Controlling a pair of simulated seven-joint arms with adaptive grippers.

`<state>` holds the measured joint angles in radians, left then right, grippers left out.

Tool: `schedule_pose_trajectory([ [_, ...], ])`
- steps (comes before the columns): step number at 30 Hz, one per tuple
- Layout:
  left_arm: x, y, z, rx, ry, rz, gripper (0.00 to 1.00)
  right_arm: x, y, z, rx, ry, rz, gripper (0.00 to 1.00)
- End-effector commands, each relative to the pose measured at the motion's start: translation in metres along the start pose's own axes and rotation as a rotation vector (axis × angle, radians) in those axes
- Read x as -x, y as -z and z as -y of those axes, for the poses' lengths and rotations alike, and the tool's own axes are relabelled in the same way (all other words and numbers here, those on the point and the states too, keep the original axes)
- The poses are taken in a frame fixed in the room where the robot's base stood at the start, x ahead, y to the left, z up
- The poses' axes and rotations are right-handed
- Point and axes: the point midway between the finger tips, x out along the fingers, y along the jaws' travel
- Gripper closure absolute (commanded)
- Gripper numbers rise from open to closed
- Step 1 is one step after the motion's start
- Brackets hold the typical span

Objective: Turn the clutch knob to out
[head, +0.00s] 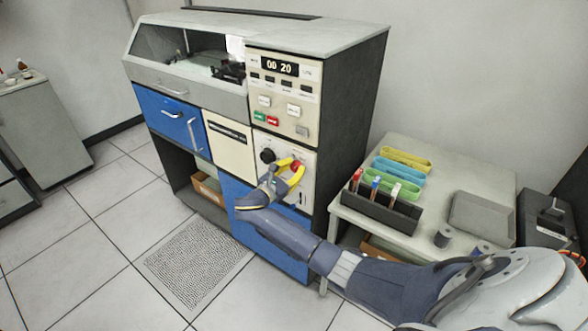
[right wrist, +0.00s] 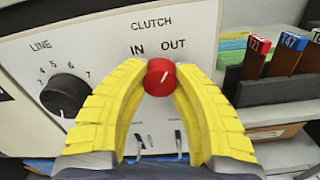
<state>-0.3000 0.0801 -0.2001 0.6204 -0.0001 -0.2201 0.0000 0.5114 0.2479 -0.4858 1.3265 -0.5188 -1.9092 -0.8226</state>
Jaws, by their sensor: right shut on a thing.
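The red clutch knob (right wrist: 158,84) sits on the cream panel (right wrist: 110,45) under the words CLUTCH, IN and OUT. My left gripper is not in view.
The black LINE dial (right wrist: 66,94) is left of the knob; small metal switches lie below. In the head view a side table (head: 450,150) at right holds coloured trays (head: 398,167) and a dark rack (head: 375,208). Tiled floor is clear at left.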

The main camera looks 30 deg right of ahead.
Motion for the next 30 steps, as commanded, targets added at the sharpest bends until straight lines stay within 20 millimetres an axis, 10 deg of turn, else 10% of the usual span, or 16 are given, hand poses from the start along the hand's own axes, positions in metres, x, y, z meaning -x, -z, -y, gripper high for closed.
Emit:
schedule_pose_trajectory([
  [2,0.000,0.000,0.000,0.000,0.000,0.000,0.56,-0.002,-0.004,-0.001,-0.004,0.001,0.009,1.00],
  [3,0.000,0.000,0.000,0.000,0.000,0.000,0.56,-0.002,-0.005,-0.001,-0.004,0.001,0.009,0.69],
  [10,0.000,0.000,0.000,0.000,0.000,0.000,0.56,-0.001,-0.003,-0.001,-0.001,0.001,0.006,0.43],
  [20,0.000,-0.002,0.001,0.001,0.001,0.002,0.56,0.003,-0.002,-0.001,0.000,0.000,0.003,0.42],
  [30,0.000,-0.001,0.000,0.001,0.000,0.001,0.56,0.052,0.000,-0.001,-0.001,0.000,0.000,0.42],
])
